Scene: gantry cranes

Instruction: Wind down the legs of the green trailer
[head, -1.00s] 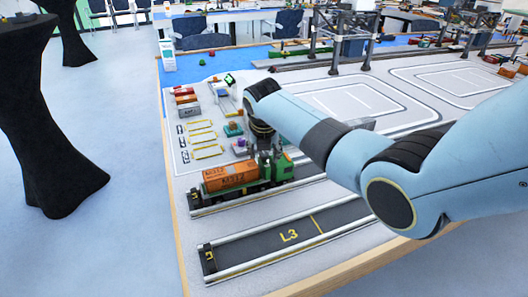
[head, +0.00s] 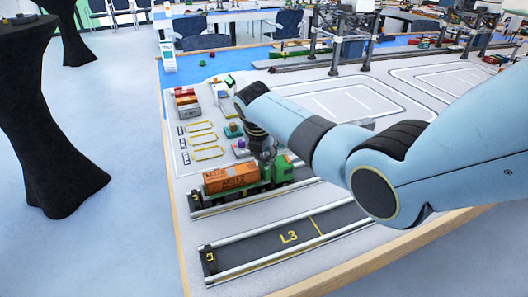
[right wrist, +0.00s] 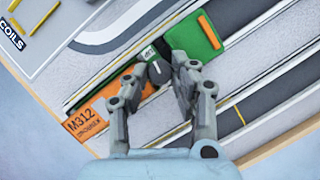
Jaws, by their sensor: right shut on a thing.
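The green trailer (head: 252,189) stands in a dark railed lane, with an orange container (head: 232,179) on it and a green cab (head: 282,171) at its right end. In the right wrist view the container (right wrist: 98,118) reads M312, and the cab (right wrist: 195,42) lies beyond the fingers. My right gripper (head: 262,150) is low over the gap between container and cab. In the right wrist view its fingers (right wrist: 160,70) are around a small dark and pale part at the trailer's front end; its shape is mostly hidden. The legs are not distinguishable. My left gripper is out of view.
An empty lane marked L3 (head: 289,237) lies nearer me, beside the table's wooden edge (head: 172,215). Small coloured blocks (head: 238,142) and yellow-outlined bays (head: 203,138) lie behind the trailer. Gantry cranes (head: 340,45) stand at the back.

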